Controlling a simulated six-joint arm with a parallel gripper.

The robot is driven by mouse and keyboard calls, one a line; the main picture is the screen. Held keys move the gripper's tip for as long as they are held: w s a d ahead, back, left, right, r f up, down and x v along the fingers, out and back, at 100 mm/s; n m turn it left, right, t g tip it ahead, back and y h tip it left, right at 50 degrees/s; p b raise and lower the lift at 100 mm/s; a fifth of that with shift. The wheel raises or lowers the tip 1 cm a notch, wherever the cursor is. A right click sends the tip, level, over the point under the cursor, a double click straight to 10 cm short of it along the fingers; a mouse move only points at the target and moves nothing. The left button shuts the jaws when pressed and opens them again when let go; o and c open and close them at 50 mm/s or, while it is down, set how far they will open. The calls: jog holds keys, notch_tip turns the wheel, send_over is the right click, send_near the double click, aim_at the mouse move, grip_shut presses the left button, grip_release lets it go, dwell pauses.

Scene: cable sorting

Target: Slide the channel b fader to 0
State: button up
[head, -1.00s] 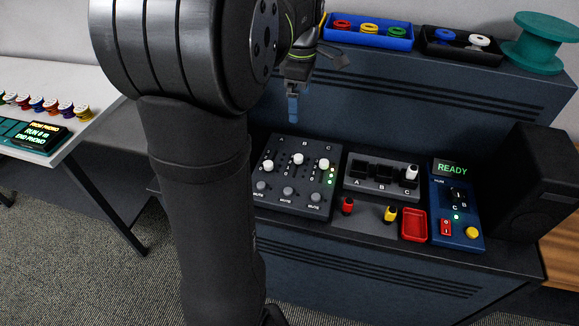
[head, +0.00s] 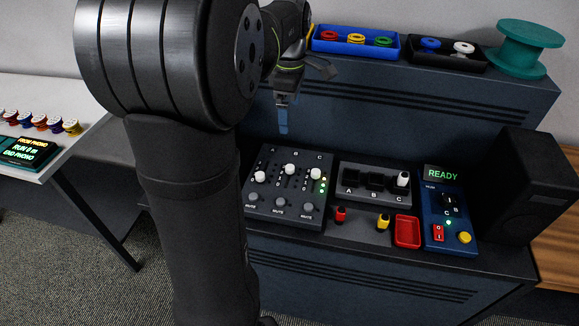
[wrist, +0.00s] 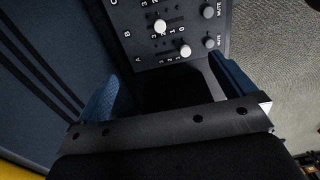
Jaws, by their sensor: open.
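The dark mixer panel (head: 252,215) has three white-capped faders marked A, B and C. The channel B fader (head: 289,169) is the middle one, partway along its slot and farther back than A (head: 260,177). In the wrist view the channel B fader (wrist: 160,26) is near the top, and the A fader (wrist: 185,50) is nearer to me. The 0 end of the scale is toward the MUTE knobs. My gripper (head: 283,130) hangs above and behind the panel, pointing down. In the wrist view its blue fingers (wrist: 165,84) are wide apart, with nothing between them.
Right of the mixer are a switch block (head: 376,194), a red tray (head: 408,232), a blue READY box (head: 459,202) and a black speaker (head: 530,190). Behind, a raised shelf (head: 420,85) carries spool trays and a green spool (head: 523,48). The space just above the faders is clear.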

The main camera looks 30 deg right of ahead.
jog(key=shift+c, duration=0.2)
jog(key=shift+m, duration=0.4)
jog(key=c, duration=0.7)
jog(key=shift+f+m, duration=0.15)
jog(key=shift+m, duration=0.35)
jog(key=c, duration=0.4)
jog(key=m, duration=0.5)
jog(key=shift+f, duration=0.4)
jog(key=m, duration=0.3)
send_near(290, 166)
notch_tip(290, 166, down, 9)
jog(key=shift+a+r, duration=0.1)
grip_shut()
